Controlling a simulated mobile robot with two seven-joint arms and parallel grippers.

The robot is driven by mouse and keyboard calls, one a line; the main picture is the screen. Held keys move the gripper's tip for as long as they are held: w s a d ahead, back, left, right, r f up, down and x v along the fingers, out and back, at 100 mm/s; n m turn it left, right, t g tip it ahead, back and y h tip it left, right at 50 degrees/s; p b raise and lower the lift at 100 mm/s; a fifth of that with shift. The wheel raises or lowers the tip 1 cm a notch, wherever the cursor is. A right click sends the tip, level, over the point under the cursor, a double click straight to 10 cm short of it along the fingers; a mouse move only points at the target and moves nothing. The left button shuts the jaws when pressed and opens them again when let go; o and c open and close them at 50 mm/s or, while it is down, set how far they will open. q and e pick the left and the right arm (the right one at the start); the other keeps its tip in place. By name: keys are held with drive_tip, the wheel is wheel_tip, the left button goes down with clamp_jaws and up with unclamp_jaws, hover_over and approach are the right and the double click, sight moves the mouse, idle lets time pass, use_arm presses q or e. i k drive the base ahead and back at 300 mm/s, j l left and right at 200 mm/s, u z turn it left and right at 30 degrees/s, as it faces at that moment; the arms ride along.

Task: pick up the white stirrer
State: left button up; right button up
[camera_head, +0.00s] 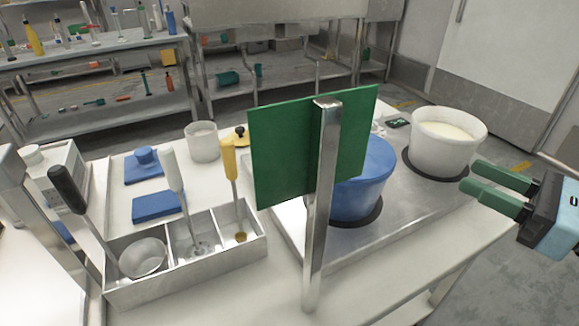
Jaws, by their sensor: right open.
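The white stirrer (173,170) stands in the middle compartment of a metal three-part holder (180,277), its white handle up and leaning slightly, its wire-like head low in the compartment. My right gripper (470,176) is at the right edge, with green fingers pointing left. It is open and empty, far from the stirrer and beside the white tub. My left gripper is not in view.
A black-handled ladle (67,187) and a yellow-handled tool (230,158) stand in the outer compartments. A green panel on a metal post (321,200) stands between the holder and the blue tub (366,180). A white tub (446,150) is behind right.

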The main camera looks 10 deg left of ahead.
sight(165, 153)
drive_tip(key=u, duration=0.75)
drive_tip(key=k+l, duration=0.4)
